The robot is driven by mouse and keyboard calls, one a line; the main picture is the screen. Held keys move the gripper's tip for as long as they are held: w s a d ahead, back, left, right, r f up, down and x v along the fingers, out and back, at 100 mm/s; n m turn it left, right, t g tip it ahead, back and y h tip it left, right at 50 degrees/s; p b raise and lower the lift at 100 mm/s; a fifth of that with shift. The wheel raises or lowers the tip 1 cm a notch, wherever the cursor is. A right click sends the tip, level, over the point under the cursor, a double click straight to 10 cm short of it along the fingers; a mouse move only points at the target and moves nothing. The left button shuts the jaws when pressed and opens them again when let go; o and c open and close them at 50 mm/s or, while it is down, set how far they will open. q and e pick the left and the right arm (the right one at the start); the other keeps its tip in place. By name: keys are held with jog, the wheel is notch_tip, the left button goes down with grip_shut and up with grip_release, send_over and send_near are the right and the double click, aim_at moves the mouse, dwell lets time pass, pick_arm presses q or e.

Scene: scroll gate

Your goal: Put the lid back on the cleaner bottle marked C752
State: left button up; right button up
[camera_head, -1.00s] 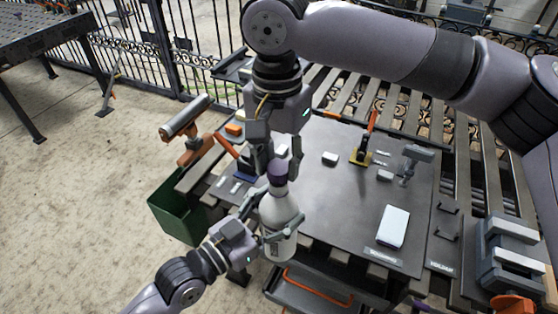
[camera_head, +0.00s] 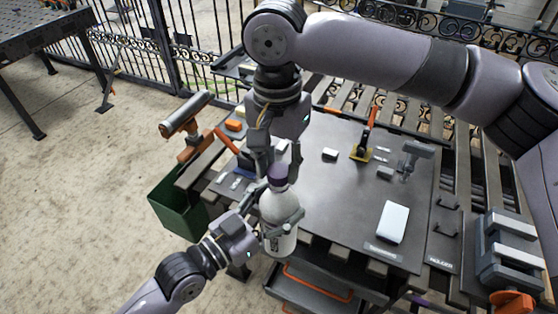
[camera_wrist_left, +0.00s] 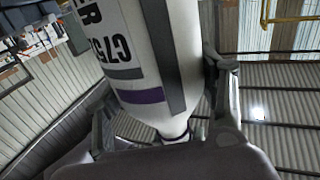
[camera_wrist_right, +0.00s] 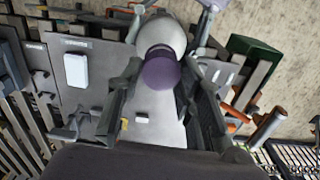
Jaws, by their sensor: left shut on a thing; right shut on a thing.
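The white cleaner bottle (camera_head: 279,212) stands upright in the air at the table's front edge. The left wrist view shows C752 and a purple band on the bottle (camera_wrist_left: 130,55). My left gripper (camera_head: 276,228) is shut around its body. My right gripper (camera_head: 275,166) points down from above, shut on the purple lid (camera_head: 278,174). In the right wrist view the lid (camera_wrist_right: 160,70) lines up with the bottle's top, between the fingers. The lid is at the neck; I cannot tell whether it is seated or just above it.
The dark worktable (camera_head: 335,200) carries a white box (camera_head: 393,222), an orange-handled clamp (camera_head: 365,140) and small blocks. A green bin (camera_head: 176,208) stands at the left. A grey vise (camera_head: 510,250) is at the right. An open drawer (camera_head: 320,292) lies below the table front.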

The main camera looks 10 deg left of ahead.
jog(key=shift+f, duration=0.5)
jog(key=m, duration=0.7)
jog(key=shift+m, duration=0.3)
jog(key=shift+o, duration=0.2)
jog(key=m, duration=0.4)
jog(key=shift+s+a, duration=0.15)
jog(key=shift+m, duration=1)
jog(key=o, duration=0.7)
